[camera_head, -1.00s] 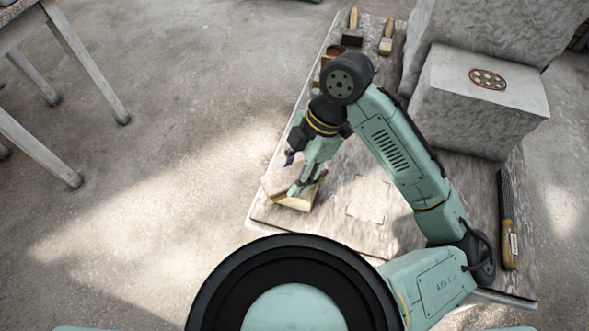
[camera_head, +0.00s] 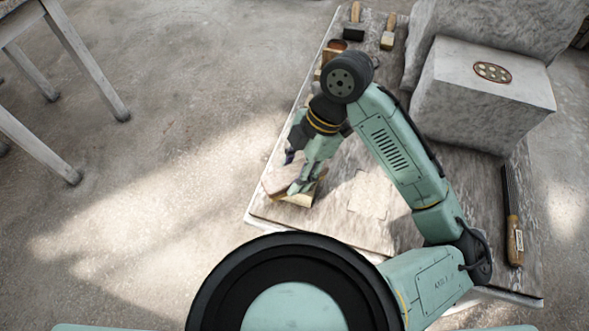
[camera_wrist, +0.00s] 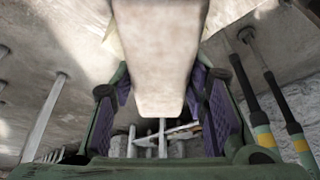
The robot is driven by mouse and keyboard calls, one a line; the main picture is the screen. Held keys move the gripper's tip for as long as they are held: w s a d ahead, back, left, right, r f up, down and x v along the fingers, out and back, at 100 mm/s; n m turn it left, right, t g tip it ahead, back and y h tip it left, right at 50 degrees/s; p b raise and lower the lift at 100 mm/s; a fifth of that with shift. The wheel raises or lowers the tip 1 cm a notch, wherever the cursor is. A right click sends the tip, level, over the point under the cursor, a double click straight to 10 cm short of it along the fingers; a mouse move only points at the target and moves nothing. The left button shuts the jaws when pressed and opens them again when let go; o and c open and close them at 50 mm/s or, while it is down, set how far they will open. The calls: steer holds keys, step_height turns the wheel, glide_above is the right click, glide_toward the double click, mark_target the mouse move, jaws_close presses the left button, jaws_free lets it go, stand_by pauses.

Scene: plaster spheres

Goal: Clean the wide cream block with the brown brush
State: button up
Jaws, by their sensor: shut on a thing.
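My gripper (camera_head: 303,183) is at the near left corner of the low board and is shut on a pale cream block (camera_head: 277,180). The block has a pinkish top and a yellowish side. In the wrist view the block (camera_wrist: 160,60) fills the space between the purple finger pads. Whether its underside touches the board cannot be told. A brush with dark brown bristles (camera_head: 353,32) and a wooden handle is at the board's far end. My fingers partly hide the block.
The low board (camera_head: 345,228) carries a pale marked square (camera_head: 370,192) right of my gripper. A second brush (camera_head: 387,40) is beside the brown one. Large grey stone blocks (camera_head: 480,95) stand at the right. A wooden-handled tool (camera_head: 515,240) is at the right edge.

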steer(key=shift+d, duration=0.1)
steer(key=shift+w+d+b, duration=0.3)
steer(key=shift+w+d, duration=0.2)
steer(key=shift+d, duration=0.4)
steer(key=shift+s+a, duration=0.35)
steer(key=shift+a, duration=0.3)
steer(key=shift+s+a, duration=0.3)
steer(key=shift+a, duration=0.4)
steer(key=shift+s+a, duration=0.35)
steer(key=shift+a, duration=0.3)
steer(key=shift+w+d+b, duration=0.1)
steer(key=shift+w+d, duration=0.25)
steer(key=shift+d, duration=0.3)
steer(key=shift+w+d+b, duration=0.15)
steer(key=shift+w+d, duration=0.15)
steer(key=shift+d, duration=0.4)
steer(key=shift+w+d+b, duration=0.1)
steer(key=shift+w+d, duration=0.25)
steer(key=shift+d, duration=0.3)
